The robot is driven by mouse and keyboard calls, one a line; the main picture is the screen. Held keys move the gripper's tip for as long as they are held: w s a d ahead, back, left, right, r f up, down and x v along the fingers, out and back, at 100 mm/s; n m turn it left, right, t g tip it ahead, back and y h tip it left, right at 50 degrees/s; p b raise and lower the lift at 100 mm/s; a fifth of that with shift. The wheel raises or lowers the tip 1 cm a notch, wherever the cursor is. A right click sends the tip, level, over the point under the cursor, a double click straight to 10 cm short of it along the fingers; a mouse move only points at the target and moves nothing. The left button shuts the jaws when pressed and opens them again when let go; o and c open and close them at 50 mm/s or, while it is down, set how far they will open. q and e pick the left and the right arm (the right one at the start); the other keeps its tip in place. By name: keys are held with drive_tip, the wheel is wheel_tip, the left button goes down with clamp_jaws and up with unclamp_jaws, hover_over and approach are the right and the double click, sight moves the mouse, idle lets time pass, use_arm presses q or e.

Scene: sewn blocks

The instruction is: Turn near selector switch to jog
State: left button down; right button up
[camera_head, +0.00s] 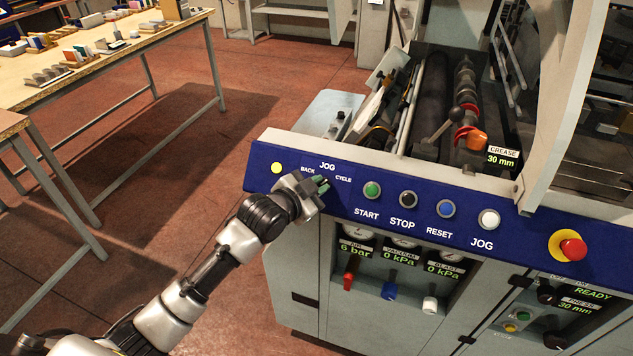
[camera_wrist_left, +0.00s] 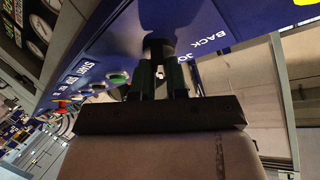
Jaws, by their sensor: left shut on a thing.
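The near selector switch sits on the blue panel (camera_head: 400,205) among the labels BACK, JOG and CYCLE. In the head view my left gripper (camera_head: 321,184) covers it. In the left wrist view the switch shows as a dark knob (camera_wrist_left: 158,46) at the fingertips of my left gripper (camera_wrist_left: 160,75). The two fingers are shut on this knob, one on each side. The BACK label and part of the JOG label show to its right there. Which label the knob points to cannot be told. My right gripper is not in view.
A lit yellow lamp (camera_head: 277,168) is left of the switch. The green start button (camera_head: 372,189), black stop button (camera_head: 408,199), blue reset button (camera_head: 446,208) and white jog button (camera_head: 489,219) follow to the right. A red emergency button (camera_head: 573,249) is farther right.

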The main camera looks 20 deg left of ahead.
use_arm(q)
drive_tip(key=n+t+y+p, duration=0.1)
drive_tip(key=n+y+p, duration=0.1)
drive_tip(key=n, duration=0.2)
drive_tip(key=shift+d+n, duration=0.15)
drive_tip(key=shift+n, duration=0.15)
drive_tip(key=shift+n+t+y+p, duration=0.5)
drive_tip(key=shift+n+y+p, duration=0.5)
drive_tip(key=shift+n, duration=1.3)
drive_tip(key=shift+y, duration=0.3)
drive_tip(key=c, duration=1.1)
unclamp_jaws()
drive_tip(key=shift+c, duration=0.2)
